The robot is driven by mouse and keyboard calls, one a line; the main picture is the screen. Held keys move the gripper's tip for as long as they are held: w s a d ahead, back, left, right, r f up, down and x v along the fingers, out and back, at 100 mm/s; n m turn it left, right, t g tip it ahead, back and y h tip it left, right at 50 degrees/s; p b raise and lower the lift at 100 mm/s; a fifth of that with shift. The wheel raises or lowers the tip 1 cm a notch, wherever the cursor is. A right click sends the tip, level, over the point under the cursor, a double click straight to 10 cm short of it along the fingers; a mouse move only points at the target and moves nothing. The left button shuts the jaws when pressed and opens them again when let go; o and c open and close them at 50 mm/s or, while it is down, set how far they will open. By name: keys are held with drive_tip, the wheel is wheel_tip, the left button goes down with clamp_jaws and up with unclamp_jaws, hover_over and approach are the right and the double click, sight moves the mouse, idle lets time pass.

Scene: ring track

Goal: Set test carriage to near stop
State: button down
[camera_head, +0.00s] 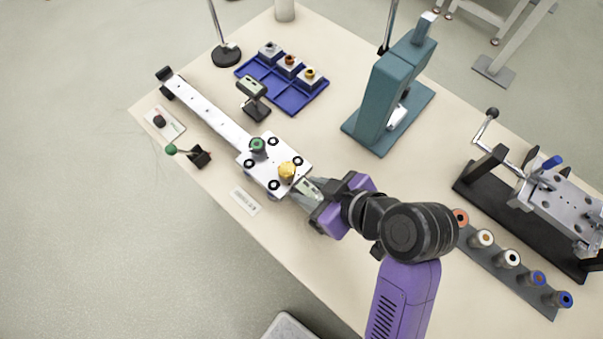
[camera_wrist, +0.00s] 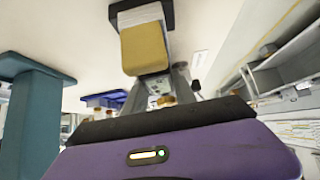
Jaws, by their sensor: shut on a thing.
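The test carriage (camera_head: 263,166) is a silver plate with several black round fittings, a green knob (camera_head: 257,146) and a yellow knob (camera_head: 287,170). It sits at the near end of a long silver rail (camera_head: 212,115). A black end block (camera_head: 165,76) stands at the rail's far end. My gripper (camera_head: 297,180) reaches in from the lower right and is shut on the yellow knob.
A green-knobbed lever (camera_head: 188,153) and a labelled plate (camera_head: 245,201) lie beside the rail's left side. A crank fixture (camera_head: 535,195) and a peg row (camera_head: 508,259) are at the right.

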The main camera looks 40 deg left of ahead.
drive_tip(key=shift+d, duration=0.4)
drive_tip(key=c, duration=1)
unclamp_jaws()
drive_tip(key=shift+d, duration=0.1)
drive_tip(key=shift+v, duration=3.9)
